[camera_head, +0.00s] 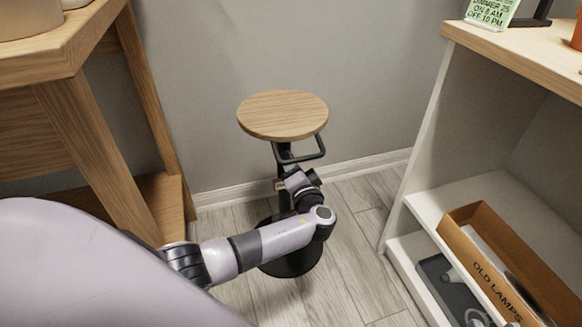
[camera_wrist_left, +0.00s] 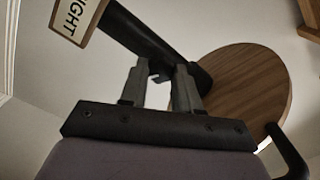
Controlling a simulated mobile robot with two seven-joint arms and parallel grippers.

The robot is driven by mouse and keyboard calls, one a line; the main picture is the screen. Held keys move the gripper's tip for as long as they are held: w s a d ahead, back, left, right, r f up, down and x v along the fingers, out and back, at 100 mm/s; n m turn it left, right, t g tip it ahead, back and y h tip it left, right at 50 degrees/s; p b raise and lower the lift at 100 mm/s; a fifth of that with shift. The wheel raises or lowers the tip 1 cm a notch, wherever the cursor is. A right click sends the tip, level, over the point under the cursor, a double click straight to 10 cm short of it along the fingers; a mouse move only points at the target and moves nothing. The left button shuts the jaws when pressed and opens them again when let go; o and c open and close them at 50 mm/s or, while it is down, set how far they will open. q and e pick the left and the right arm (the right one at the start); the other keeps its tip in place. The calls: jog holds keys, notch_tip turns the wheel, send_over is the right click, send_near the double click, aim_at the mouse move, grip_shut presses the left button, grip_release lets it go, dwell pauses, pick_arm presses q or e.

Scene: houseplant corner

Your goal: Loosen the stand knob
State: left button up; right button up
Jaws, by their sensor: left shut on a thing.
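The plant stand has a round wooden top (camera_head: 283,114), a black post, a looped handle (camera_head: 303,153) and a round black base (camera_head: 292,264). My left gripper (camera_head: 282,186) is at the post, below the top. In the left wrist view its two fingers (camera_wrist_left: 163,72) are closed in on a small dark part at the post, the stand knob (camera_wrist_left: 158,78), mostly hidden between them. A tag ending in "IGHT" (camera_wrist_left: 77,14) is on the post. My right gripper is in neither view.
A wooden bench (camera_head: 95,130) stands at the left. A white shelf unit (camera_head: 420,165) at the right holds a cardboard box marked "OLD LAMPS" (camera_head: 490,265). The wall is close behind the stand. Floor is clear between stand and shelf.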

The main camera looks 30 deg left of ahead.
pick_arm(q)
jog(key=n, duration=0.5)
jog(key=shift+d+r+n, duration=0.1)
jog(key=shift+d+n, duration=0.05)
jog(key=shift+n, duration=0.25)
dwell(0.4)
jog(key=o, duration=0.9)
jog(key=shift+o, duration=0.8)
jog(key=shift+s, duration=0.1)
